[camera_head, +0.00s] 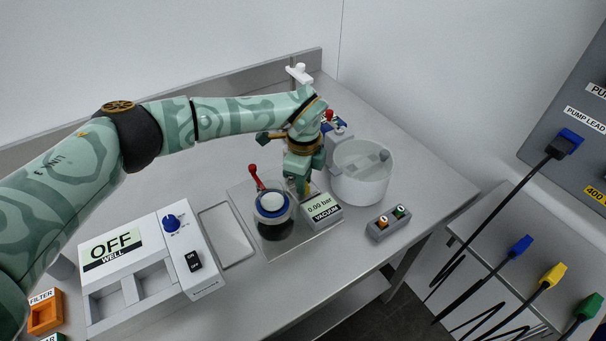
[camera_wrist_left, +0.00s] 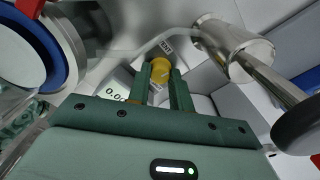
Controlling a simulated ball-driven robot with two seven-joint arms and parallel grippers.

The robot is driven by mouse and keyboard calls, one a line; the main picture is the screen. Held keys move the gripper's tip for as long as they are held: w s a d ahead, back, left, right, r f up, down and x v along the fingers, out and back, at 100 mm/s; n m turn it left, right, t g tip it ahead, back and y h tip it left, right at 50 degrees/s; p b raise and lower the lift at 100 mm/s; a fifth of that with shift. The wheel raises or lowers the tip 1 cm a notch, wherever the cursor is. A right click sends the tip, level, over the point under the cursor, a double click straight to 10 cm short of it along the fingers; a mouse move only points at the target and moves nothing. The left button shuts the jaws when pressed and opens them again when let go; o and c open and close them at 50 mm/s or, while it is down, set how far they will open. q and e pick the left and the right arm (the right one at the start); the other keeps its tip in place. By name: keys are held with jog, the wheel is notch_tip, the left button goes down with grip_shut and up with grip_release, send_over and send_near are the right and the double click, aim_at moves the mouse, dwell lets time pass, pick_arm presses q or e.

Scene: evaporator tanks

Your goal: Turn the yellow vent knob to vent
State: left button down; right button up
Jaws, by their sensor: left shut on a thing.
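The yellow vent knob (camera_wrist_left: 160,68) shows between the fingertips of my left gripper (camera_wrist_left: 160,80) in the left wrist view. The two green fingers are shut on it from either side. In the head view my left gripper (camera_head: 302,184) points down behind the vacuum readout box (camera_head: 322,211), which reads 0.00 bar. There the hand mostly hides the knob. A label stands just beyond the knob in the wrist view, partly hidden, so the knob's setting cannot be read. My right gripper is not in view.
A dark flask with a blue and white top (camera_head: 272,204) and a red-handled lever (camera_head: 254,175) stand close left of the hand. A white tub (camera_head: 362,172) stands close right. A two-button box (camera_head: 388,223) is in front. The well unit (camera_head: 150,262) reads OFF.

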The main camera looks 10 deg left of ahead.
pick_arm(q)
jog(key=shift+n, duration=0.3)
jog(key=c, duration=1.3)
grip_release()
jog(key=shift+o, duration=0.2)
jog(key=shift+r, duration=0.1)
notch_tip(320, 180, up, 16)
jog(key=p, duration=0.3)
